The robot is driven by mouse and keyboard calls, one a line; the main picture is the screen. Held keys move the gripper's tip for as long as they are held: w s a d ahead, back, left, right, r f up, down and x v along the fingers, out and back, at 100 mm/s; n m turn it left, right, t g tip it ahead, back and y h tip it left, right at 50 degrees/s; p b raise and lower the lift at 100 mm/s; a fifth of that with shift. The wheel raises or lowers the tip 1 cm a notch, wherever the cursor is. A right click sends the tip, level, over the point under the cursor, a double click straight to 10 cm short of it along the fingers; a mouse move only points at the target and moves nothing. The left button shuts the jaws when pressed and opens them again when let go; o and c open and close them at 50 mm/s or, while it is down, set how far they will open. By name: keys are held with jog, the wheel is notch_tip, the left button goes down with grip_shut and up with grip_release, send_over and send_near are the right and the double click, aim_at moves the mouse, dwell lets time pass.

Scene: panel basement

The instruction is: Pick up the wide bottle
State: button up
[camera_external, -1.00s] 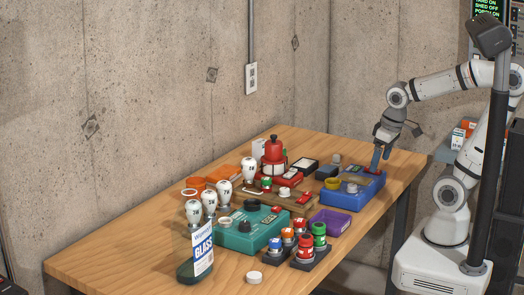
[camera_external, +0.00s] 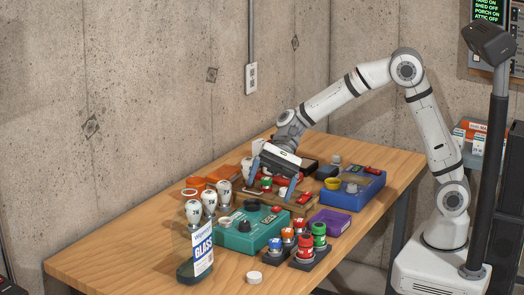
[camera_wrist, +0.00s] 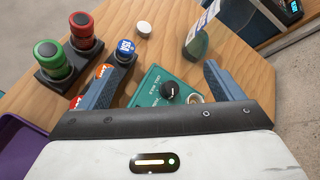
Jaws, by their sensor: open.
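The wide bottle looks to be the dark, see-through bottle (camera_external: 188,268) with a white and blue "GLASS" label, upright at the table's near left end. In the wrist view the bottle (camera_wrist: 199,45) shows at the top, right of centre, cut off by the frame edge. My gripper (camera_external: 270,188) is open and empty above the middle of the table, pointing down. It is well apart from the bottle, to its right and farther back. In the wrist view my gripper's fingers (camera_wrist: 165,72) are spread wide, with nothing between them but the table items below.
A teal box (camera_external: 238,240) stands between my gripper and the bottle. White bulbs (camera_external: 209,202) stand behind the bottle. A white cap (camera_external: 254,277) lies to its right. Red and green buttons (camera_external: 319,235), a purple tray (camera_external: 330,222) and a blue tray (camera_external: 345,197) stand farther right.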

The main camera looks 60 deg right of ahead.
aim_at(194, 231)
jog(key=w+a+f+m+y, duration=0.1)
jog(key=w+a+m+y, duration=0.1)
jog(key=a, duration=0.6)
jog(key=w+a+f+m+y, duration=0.2)
jog(key=a, duration=0.6)
jog(key=w+a+f+m+y+p, duration=0.1)
jog(key=w+a+m+y, duration=0.1)
jog(key=a, duration=0.6)
jog(key=shift+w+a+f+m, duration=0.4)
jog(key=shift+w+m, duration=0.05)
jog(key=shift+m, duration=0.15)
jog(key=c, duration=1.2)
